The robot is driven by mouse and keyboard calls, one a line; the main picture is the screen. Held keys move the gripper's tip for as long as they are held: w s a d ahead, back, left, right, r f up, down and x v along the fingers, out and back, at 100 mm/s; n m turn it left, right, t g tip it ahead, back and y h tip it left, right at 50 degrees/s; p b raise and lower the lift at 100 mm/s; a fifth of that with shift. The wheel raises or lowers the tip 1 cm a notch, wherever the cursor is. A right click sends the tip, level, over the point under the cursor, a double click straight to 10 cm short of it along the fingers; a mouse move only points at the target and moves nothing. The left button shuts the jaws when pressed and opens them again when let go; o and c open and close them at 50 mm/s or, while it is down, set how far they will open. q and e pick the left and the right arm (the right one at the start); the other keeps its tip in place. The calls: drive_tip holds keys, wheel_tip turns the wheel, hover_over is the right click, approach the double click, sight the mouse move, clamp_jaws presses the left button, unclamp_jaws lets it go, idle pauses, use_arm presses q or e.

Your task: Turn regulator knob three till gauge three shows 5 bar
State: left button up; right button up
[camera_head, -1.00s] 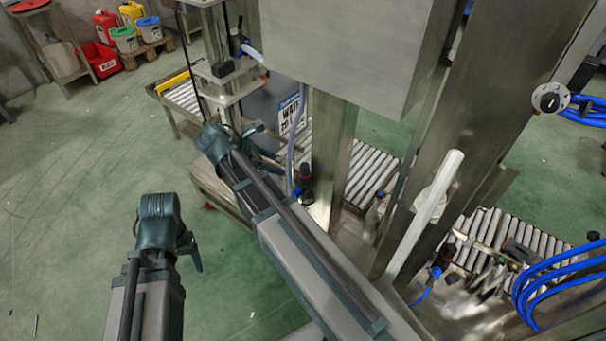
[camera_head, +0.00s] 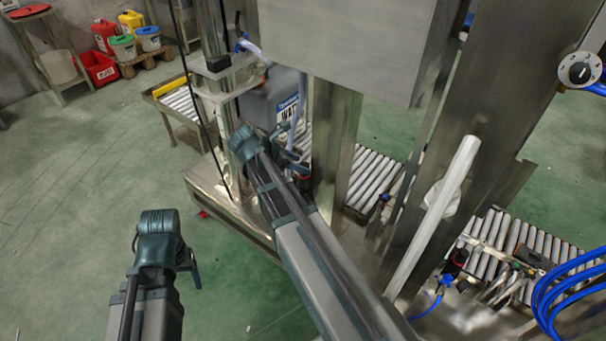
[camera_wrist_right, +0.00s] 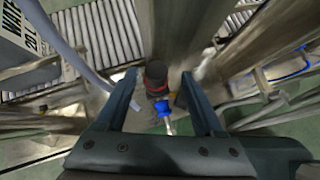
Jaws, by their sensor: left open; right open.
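In the right wrist view, a black regulator knob (camera_wrist_right: 156,72) with a red ring and a blue fitting below it shows between the two fingers of my right gripper (camera_wrist_right: 160,88). The fingers are open, one on each side, and seem apart from it. I cannot read a number on it. In the head view my right gripper (camera_head: 272,160) is beside the steel post, with the regulator mostly hidden behind the arm. My left gripper (camera_head: 166,255) is open and empty above the green floor. No gauge face can be made out in either view.
A steel post (camera_head: 334,150) and a grey cabinet (camera_head: 345,40) stand close to my right arm. A second regulator (camera_head: 456,260) sits further right by a roller conveyor (camera_head: 530,240). Free floor lies left.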

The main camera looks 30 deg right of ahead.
sight(304, 164)
drive_tip(key=shift+b+x, duration=0.5)
drive_tip(key=shift+x, duration=0.7)
use_arm(q)
drive_tip(key=shift+w+d+f, duration=0.1)
drive_tip(key=shift+w+f, duration=0.1)
drive_tip(key=shift+f, duration=0.95)
use_arm(e)
drive_tip(key=shift+w+d+f, duration=0.25)
drive_tip(key=shift+d+f, duration=0.05)
drive_tip(key=shift+d, duration=0.1)
clamp_jaws()
